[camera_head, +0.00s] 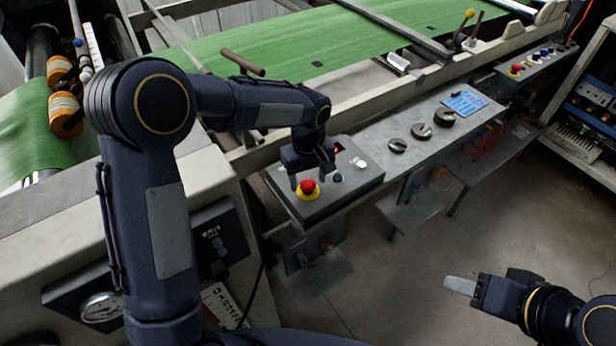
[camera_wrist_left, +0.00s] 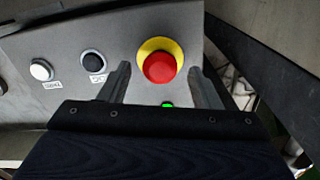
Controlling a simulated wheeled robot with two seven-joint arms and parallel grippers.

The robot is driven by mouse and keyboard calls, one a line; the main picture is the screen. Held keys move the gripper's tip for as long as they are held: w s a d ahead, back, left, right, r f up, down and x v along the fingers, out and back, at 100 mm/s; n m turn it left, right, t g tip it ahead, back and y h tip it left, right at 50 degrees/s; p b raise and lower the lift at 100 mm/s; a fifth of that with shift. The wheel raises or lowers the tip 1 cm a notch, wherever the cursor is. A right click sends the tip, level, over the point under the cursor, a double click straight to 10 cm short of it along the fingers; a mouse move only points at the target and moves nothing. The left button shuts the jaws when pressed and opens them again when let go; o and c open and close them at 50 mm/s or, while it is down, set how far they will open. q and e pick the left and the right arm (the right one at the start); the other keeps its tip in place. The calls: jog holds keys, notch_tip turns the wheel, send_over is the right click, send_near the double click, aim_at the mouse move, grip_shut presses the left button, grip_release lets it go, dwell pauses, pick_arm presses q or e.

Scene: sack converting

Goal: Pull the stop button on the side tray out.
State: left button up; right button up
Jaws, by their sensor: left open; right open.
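The stop button (camera_head: 307,187) is a red knob on a yellow ring, on the grey control box (camera_head: 345,196) of the side tray. In the left wrist view the stop button (camera_wrist_left: 160,67) sits between the two open fingers, nearer the right one, with a gap on each side. My left gripper (camera_head: 308,183) is open over the button and holds nothing; it also shows in the left wrist view (camera_wrist_left: 161,88). My right gripper (camera_head: 462,286) is at the lower right over the floor, far from the box, with nothing visible in it.
A black button (camera_wrist_left: 93,62) and a white button (camera_wrist_left: 41,70) are beside the stop button. A green light (camera_wrist_left: 167,104) glows near it. Round weights (camera_head: 421,131) and a blue sheet (camera_head: 464,103) lie on the tray to the right. Floor at right is clear.

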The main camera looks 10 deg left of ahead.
aim_at(308, 183)
pick_arm(q)
jog(key=shift+f, duration=0.1)
grip_shut()
jog(key=shift+r, duration=0.55)
grip_release()
notch_tip(308, 183, up, 8)
dwell(0.6)
